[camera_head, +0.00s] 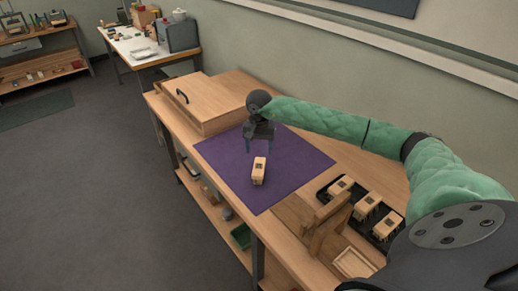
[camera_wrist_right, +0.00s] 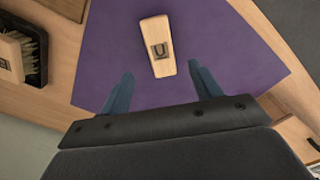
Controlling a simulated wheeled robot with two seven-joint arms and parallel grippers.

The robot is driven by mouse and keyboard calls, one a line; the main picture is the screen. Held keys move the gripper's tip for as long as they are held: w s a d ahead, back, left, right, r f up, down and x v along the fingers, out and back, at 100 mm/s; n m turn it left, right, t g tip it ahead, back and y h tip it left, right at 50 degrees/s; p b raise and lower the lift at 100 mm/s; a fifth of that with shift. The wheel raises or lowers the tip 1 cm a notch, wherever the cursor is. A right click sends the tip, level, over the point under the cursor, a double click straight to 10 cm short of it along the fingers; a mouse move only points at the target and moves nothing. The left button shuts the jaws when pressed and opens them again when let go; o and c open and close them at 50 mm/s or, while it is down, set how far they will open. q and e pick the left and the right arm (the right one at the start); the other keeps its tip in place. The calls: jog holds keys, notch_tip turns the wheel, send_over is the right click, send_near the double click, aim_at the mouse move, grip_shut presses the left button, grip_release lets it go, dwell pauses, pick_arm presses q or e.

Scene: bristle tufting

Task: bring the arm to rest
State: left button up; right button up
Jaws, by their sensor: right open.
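My right gripper (camera_head: 259,144) is open and empty above the purple mat (camera_head: 223,150). Its two blue-grey fingers stand apart in the right wrist view (camera_wrist_right: 160,92). A light wooden block (camera_head: 259,171) with a dark square mark on its face lies on the mat, just in front of the gripper in the head view. The block (camera_wrist_right: 157,45) also shows in the right wrist view, ahead of the fingertips and apart from them. My green-sleeved right arm reaches in from the right. My left gripper is in neither view.
A black tray (camera_head: 380,239) with several brush blocks stands at the bench's right end, beside a wooden stand (camera_head: 328,217). A wooden box (camera_head: 200,112) with a dark handle is at the bench's left. Much of the mat is bare. A second table (camera_head: 130,45) stands further back.

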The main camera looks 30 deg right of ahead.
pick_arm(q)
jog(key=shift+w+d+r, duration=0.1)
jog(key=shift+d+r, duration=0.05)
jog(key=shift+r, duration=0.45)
pick_arm(e)
jog(key=shift+r, duration=0.55)
